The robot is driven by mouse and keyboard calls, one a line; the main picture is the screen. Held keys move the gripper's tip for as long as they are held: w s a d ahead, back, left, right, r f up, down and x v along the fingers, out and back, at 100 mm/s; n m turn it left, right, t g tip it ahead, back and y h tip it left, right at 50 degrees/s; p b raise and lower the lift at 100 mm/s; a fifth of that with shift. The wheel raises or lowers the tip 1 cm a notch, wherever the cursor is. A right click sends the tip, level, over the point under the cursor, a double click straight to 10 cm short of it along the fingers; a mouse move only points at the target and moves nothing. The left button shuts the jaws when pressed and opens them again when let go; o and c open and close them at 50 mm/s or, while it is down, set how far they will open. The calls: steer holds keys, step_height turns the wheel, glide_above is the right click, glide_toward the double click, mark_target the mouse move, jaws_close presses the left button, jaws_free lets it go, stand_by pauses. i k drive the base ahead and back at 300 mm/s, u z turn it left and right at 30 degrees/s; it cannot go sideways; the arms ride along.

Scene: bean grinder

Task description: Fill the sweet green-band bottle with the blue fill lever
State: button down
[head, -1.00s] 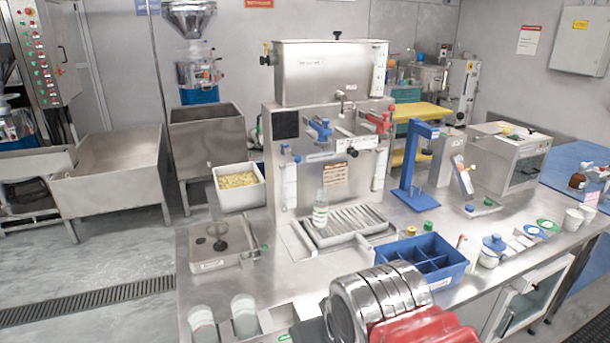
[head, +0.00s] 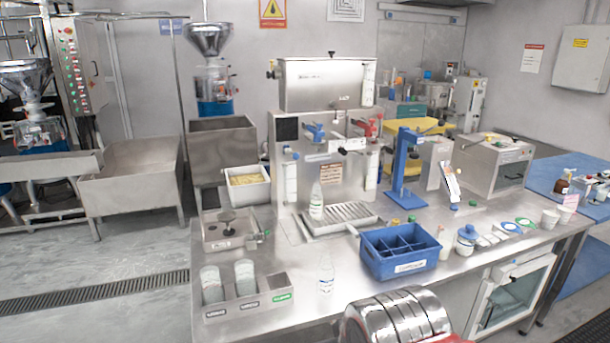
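The filling machine (head: 325,85) stands on the steel counter. Its blue fill lever (head: 315,131) is at the upper left of the front, and a red lever (head: 364,127) is to its right. A clear bottle (head: 316,202) with a pale label stands upright on the slatted drip tray (head: 350,228), below the blue lever. A second clear bottle (head: 325,274) stands upright on the counter nearer me. I cannot make out a green band on either bottle. My gripper is not in view; only silver ribbed and red parts of my arm show at the bottom.
A steel rack (head: 232,309) at the front left holds two pale bottles; its green-labelled slot looks empty. A blue divided crate (head: 402,268) stands right of the second bottle. A blue press (head: 402,170) stands right of the machine.

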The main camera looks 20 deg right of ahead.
mark_target(292, 153)
steer(key=k, duration=0.5)
steer(key=u, duration=0.65)
steer(key=i, duration=1.5)
steer(key=u, duration=0.05)
